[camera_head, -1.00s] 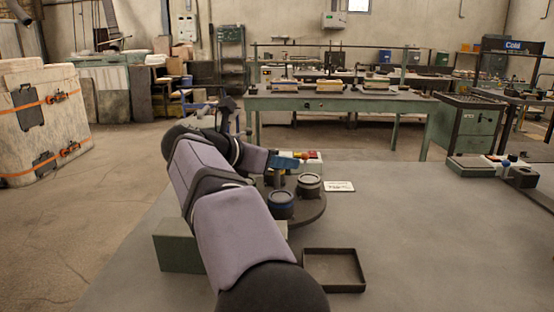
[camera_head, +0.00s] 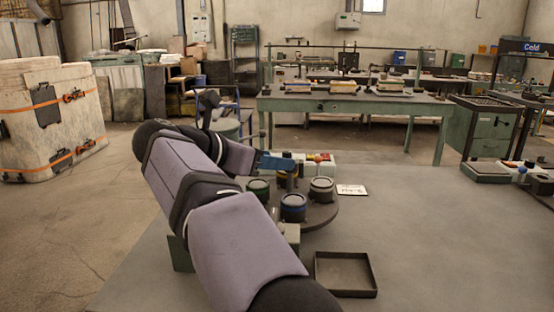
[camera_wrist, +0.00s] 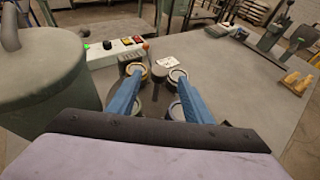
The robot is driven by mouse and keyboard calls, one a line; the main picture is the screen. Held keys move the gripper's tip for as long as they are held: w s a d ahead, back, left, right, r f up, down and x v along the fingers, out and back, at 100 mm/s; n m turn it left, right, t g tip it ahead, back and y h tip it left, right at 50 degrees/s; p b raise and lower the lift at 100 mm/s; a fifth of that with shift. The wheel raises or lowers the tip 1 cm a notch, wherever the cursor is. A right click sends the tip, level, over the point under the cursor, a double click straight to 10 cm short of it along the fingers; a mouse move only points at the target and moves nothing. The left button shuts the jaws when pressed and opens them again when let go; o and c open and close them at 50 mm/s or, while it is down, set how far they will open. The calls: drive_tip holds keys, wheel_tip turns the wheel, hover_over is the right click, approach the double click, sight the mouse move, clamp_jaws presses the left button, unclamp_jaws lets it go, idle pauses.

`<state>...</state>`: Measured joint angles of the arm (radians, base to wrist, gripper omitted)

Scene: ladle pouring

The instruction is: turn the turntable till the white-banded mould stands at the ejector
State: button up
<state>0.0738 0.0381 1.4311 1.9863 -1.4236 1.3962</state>
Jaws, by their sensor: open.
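The dark round turntable (camera_head: 320,217) stands on the grey table and bears several moulds. The white-banded mould (camera_head: 321,189) is at its right side in the head view and at the upper right in the wrist view (camera_wrist: 177,76). The blue-banded mould (camera_head: 293,208) is at the front, the green-banded mould (camera_head: 258,189) at the left. A yellow-banded mould (camera_wrist: 157,71) shows in the wrist view. My gripper (camera_wrist: 160,76) is open above the turntable, its blue fingers apart over the moulds, partly hiding some. I cannot tell for sure which part is the ejector.
A control box with coloured buttons (camera_wrist: 118,50) stands behind the turntable. A white label card (camera_head: 351,190) lies to its right. An empty dark tray (camera_head: 345,288) lies in front. The table to the right is mostly clear.

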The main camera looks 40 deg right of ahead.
drive_tip(key=shift+r, duration=0.1)
drive_tip(key=w+d+r+n+t+y+p, duration=0.1)
drive_tip(key=w+d+r+n+t+p, duration=0.2)
drive_tip(key=d+p, duration=0.6)
drive_tip(key=w+d+r+n+t+y+p, duration=0.1)
drive_tip(key=d+n+t+p, duration=0.3)
drive_tip(key=d+p, duration=0.5)
drive_tip(key=s+a+f+n+t+y+p, duration=0.25)
drive_tip(key=s+a+n+y+p, duration=0.5)
drive_tip(key=p, duration=0.75)
drive_tip(key=n+t+y+p, duration=0.2)
drive_tip(key=n+y+p, duration=0.2)
drive_tip(key=y, duration=0.2)
hover_over(290, 183)
drive_tip(key=shift+m, duration=0.25)
drive_tip(key=shift+w+d+f, duration=0.15)
drive_tip(key=shift+f, duration=1)
drive_tip(key=shift+w+d+f, duration=0.15)
drive_tip(key=shift+f, duration=0.95)
